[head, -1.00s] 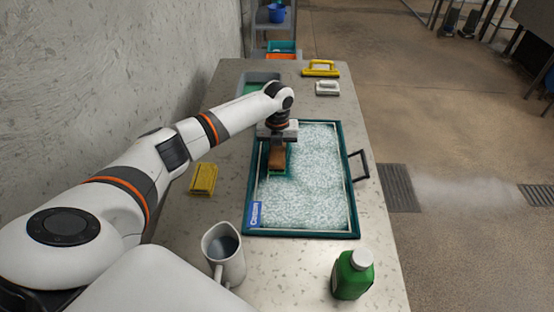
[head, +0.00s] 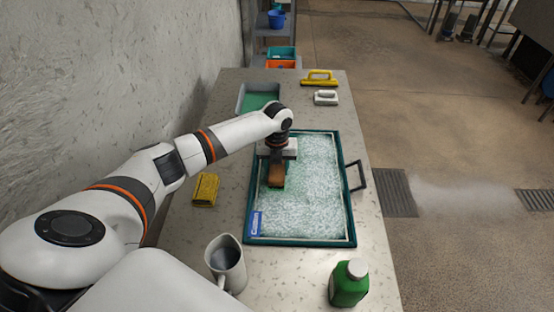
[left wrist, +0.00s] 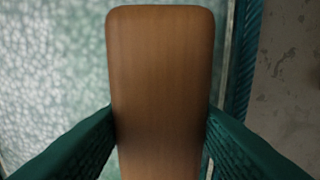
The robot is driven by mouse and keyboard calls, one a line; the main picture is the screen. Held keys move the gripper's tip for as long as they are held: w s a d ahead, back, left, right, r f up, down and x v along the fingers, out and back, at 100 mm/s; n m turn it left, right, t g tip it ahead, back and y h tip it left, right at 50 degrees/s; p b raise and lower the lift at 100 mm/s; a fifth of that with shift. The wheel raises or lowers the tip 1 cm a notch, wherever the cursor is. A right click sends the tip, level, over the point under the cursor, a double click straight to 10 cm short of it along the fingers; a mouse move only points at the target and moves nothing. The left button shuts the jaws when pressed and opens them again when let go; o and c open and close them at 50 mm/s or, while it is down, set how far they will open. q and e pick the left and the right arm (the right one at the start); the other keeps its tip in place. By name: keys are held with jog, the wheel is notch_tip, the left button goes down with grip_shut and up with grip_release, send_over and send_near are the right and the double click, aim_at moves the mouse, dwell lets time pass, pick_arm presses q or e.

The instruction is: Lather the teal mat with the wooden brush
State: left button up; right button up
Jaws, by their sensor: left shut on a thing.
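The teal mat (head: 318,200) lies on the table inside a dark teal tray frame and is mostly covered in white lather. A greener patch with thinner lather shows at its left side. My left gripper (head: 277,163) is over the left part of the mat, shut on the wooden brush (head: 277,175). In the left wrist view the brush's brown back (left wrist: 160,80) fills the middle, between the two teal fingers. The bristles are hidden under it, so their contact with the mat cannot be seen directly. My right gripper is not in view.
A yellow sponge (head: 205,190) lies left of the mat. A grey pitcher (head: 226,265) and a green bottle (head: 349,284) stand at the near side. A basin (head: 258,98), a yellow brush (head: 320,78) and a white brush (head: 326,97) are at the far end. A handle (head: 357,176) sticks out right.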

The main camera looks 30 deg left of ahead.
aim_at(276, 174)
pick_arm(q)
jog(key=s+d+p, duration=0.2)
jog(key=s+p, duration=0.1)
jog(key=shift+s+d+f+p, duration=0.15)
jog(key=shift+s+f+p, duration=0.15)
jog(key=shift+s+p, duration=0.1)
jog(key=shift+w+a+f+b, duration=0.15)
jog(key=shift+w+a+b, duration=0.15)
jog(key=shift+b, duration=0.35)
jog(key=shift+w+a+b, duration=0.35)
jog(key=shift+w+b, duration=0.15)
jog(key=shift+w, duration=0.15)
jog(key=shift+w+a+b, duration=0.3)
jog(key=shift+w+b, duration=0.2)
jog(key=shift+w, duration=0.1)
jog(key=shift+w+a+r, duration=0.2)
jog(key=shift+w, duration=0.05)
jog(key=w+a+b, duration=0.1)
jog(key=w+b, duration=0.2)
jog(key=shift+a+f+b, duration=0.15)
jog(key=shift+a+b, duration=0.15)
jog(key=shift+a, duration=0.05)
jog(key=shift+w+a, duration=0.2)
jog(key=shift+w, duration=0.05)
jog(key=shift+w+r+b, duration=0.15)
jog(key=shift+r+b, duration=0.15)
jog(key=shift+r, duration=0.05)
